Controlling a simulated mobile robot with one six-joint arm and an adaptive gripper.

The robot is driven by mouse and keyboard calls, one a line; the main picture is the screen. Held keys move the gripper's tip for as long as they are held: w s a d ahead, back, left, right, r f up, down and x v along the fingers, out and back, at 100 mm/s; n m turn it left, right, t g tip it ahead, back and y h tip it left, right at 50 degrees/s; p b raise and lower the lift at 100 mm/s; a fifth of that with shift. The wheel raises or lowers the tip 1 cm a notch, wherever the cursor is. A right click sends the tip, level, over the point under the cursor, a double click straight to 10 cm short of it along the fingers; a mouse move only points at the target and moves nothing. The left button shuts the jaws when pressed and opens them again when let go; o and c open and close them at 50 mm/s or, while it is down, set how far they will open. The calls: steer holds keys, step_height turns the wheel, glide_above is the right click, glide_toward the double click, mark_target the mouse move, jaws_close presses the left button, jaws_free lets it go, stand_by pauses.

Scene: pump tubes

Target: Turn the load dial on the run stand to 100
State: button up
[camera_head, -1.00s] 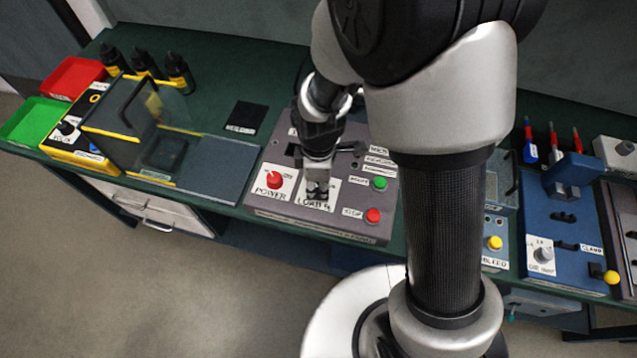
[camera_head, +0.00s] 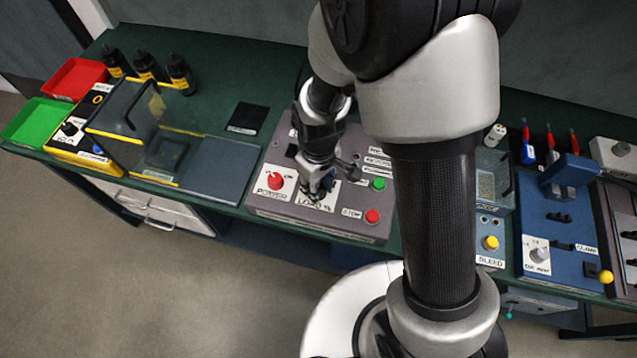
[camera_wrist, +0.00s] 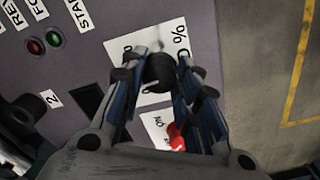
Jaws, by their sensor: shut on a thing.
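The run stand (camera_head: 350,228) is a grey panel on the green bench. Its load dial, a dark round knob (camera_wrist: 160,72) on a white plate marked with a percent sign (camera_wrist: 122,48), sits between my fingertips in the wrist view. My gripper (camera_wrist: 160,82) points down at the panel and is shut on the dial. In the head view my gripper (camera_head: 317,193) covers the dial and part of its LOAD label. The dial's pointer and most of the scale numbers are hidden, so I cannot read its setting.
The red power knob (camera_head: 275,181) is close left of my gripper. A green button (camera_head: 378,184) and a red stop button (camera_head: 372,216) lie to the right. A clear yellow-edged guard box (camera_head: 125,128) stands further left, and a blue clamp unit (camera_head: 560,235) stands right.

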steer(key=m, duration=0.4)
steer(key=shift+m+p, duration=0.3)
steer(key=shift+p, duration=0.05)
steer(key=shift+m, duration=2.6)
steer(key=o, duration=1.1)
step_height(320, 180, up, 12)
